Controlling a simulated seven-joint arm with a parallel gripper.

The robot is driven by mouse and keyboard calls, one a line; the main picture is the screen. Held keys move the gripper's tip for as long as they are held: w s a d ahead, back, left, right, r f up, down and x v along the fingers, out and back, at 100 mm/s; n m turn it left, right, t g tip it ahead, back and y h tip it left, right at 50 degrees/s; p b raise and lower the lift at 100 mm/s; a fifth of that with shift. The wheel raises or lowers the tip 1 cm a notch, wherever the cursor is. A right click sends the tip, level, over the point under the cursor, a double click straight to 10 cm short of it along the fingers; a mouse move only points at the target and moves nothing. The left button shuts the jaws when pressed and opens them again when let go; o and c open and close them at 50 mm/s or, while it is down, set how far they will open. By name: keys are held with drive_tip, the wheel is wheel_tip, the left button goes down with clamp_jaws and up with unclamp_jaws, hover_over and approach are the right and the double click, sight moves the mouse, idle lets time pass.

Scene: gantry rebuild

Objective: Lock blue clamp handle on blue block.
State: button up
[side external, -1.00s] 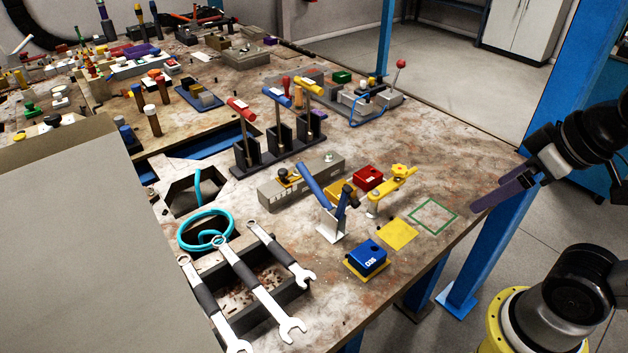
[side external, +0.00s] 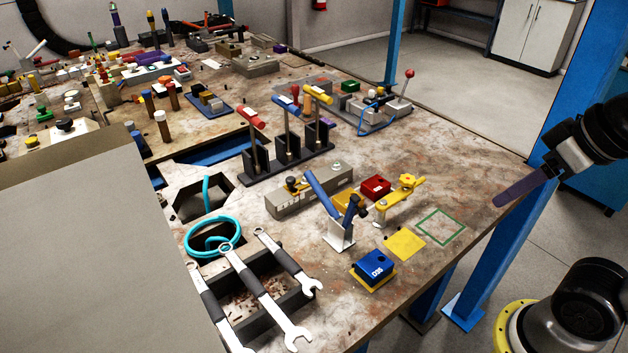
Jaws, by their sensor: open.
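The blue clamp handle (side external: 320,194) is raised and tilted, with its upper end leaning to the left. It stands on a white metal bracket (side external: 339,237) near the table's front edge. The clamp's dark tip (side external: 353,205) points up, apart from the block. My gripper (side external: 500,200) is open and empty at the right, beyond the table's right edge area, well away from the clamp. Its fingers overlap in this view.
A yellow clamp (side external: 398,200) and a red block (side external: 376,187) stand behind the blue clamp. A yellow square (side external: 404,244) and a green outlined square (side external: 440,227) lie flat to the right. Wrenches (side external: 262,297) lie at the front left. The table's right corner is clear.

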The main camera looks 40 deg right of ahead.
drive_tip(key=w+r+m+g, duration=0.1)
drive_tip(key=w+r, duration=0.7)
drive_tip(key=r, duration=0.3)
drive_tip(key=g+h, duration=0.2)
drive_tip(key=g, duration=0.1)
hover_over(309, 172)
drive_tip(key=s, duration=0.1)
drive_tip(key=s+a+x, duration=0.1)
drive_tip(key=x, duration=0.5)
wheel_tip(309, 172, down, 6)
drive_tip(key=w+a+g, duration=0.1)
drive_tip(key=w+a, duration=0.1)
drive_tip(key=shift+n, duration=0.4)
drive_tip(key=f, duration=0.4)
drive_tip(key=d+f, duration=0.1)
drive_tip(key=f, duration=0.4)
drive_tip(key=d+f, duration=0.1)
drive_tip(key=f, duration=0.3)
drive_tip(key=shift+s+f, duration=0.2)
drive_tip(key=shift+s, duration=0.15)
drive_tip(key=shift+c, duration=0.2)
clamp_jaws()
drive_tip(key=shift+r, duration=0.1)
